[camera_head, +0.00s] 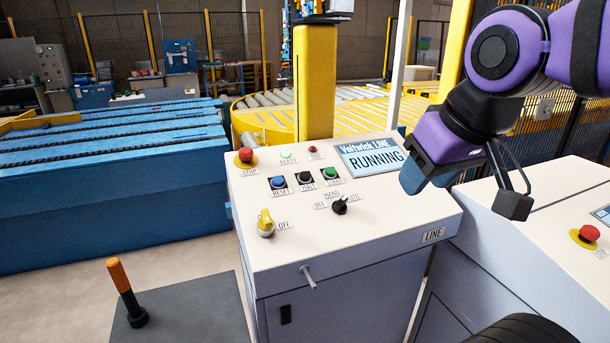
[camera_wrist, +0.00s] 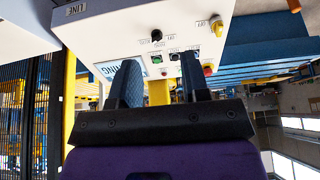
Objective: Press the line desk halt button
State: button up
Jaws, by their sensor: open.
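The line desk (camera_head: 340,245) has a pale sloped top and a "LINE" plate. Its halt button (camera_head: 305,178) is black and sits between the blue reset button (camera_head: 278,183) and the green start button (camera_head: 330,173). The display (camera_head: 372,157) reads "RUNNING". My gripper (camera_head: 462,194) is open and empty, to the right of the display and above the desk's right edge, apart from the buttons. In the wrist view the desk appears upside down beyond the open fingers (camera_wrist: 160,64). The halt button (camera_wrist: 174,57) shows small between the fingers; the reset button seems hidden behind a finger.
A red stop button (camera_head: 246,155), a yellow selector (camera_head: 265,223) and a black selector (camera_head: 340,205) share the top. A second desk (camera_head: 540,230) with a red button (camera_head: 588,234) stands right. A yellow post (camera_head: 314,80) rises behind. An orange-handled lever (camera_head: 120,277) stands left.

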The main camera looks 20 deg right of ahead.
jog(key=shift+c, duration=0.2)
grip_shut()
dwell(1.4)
